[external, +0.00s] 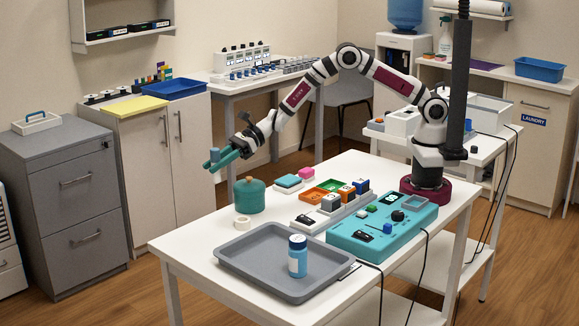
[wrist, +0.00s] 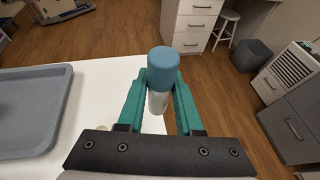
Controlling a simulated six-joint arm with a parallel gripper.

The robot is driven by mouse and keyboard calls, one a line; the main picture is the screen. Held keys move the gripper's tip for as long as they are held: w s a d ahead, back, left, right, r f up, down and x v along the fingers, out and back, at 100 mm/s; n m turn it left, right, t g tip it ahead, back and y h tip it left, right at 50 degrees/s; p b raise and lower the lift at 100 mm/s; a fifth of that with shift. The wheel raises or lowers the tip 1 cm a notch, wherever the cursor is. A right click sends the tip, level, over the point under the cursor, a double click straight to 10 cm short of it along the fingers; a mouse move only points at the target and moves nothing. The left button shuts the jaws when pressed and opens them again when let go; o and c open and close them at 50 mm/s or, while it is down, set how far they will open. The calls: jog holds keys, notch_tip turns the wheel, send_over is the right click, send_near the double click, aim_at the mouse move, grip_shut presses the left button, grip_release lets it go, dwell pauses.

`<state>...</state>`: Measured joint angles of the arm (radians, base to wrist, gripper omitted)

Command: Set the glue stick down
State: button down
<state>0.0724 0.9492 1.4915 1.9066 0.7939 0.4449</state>
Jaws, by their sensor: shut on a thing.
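The glue stick, with a blue cap and pale body, is held upright between my gripper's teal fingers (wrist: 161,92) in the wrist view; its cap (wrist: 165,68) stands above the fingertips. In the external view my gripper (external: 218,160) is raised high near the white table's far left edge, and the blue cap (external: 214,155) shows at the fingertips. My gripper is shut on the glue stick.
The white table (external: 190,248) carries a grey tray (external: 245,270) with a blue bottle (external: 297,256) standing on it. A green lidded pot (external: 249,197), a tape roll (external: 242,222), small boxes and a teal device (external: 375,240) stand nearby. The table's left front corner is bare.

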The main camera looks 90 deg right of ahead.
jog(key=w+a+f, duration=0.1)
jog(key=a+f, duration=0.1)
jog(key=a, duration=0.1)
jog(key=a+f, duration=0.2)
jog(key=a, duration=0.1)
jog(key=w+a+f, duration=0.1)
jog(key=a+f, duration=0.1)
jog(key=a, duration=0.1)
jog(key=shift+w+a+f, duration=0.15)
jog(key=shift+w+a, duration=0.2)
jog(key=shift+a, duration=0.05)
jog(key=shift+f, duration=1.95)
jog(key=c, duration=0.6)
grip_release()
jog(key=shift+f, duration=0.15)
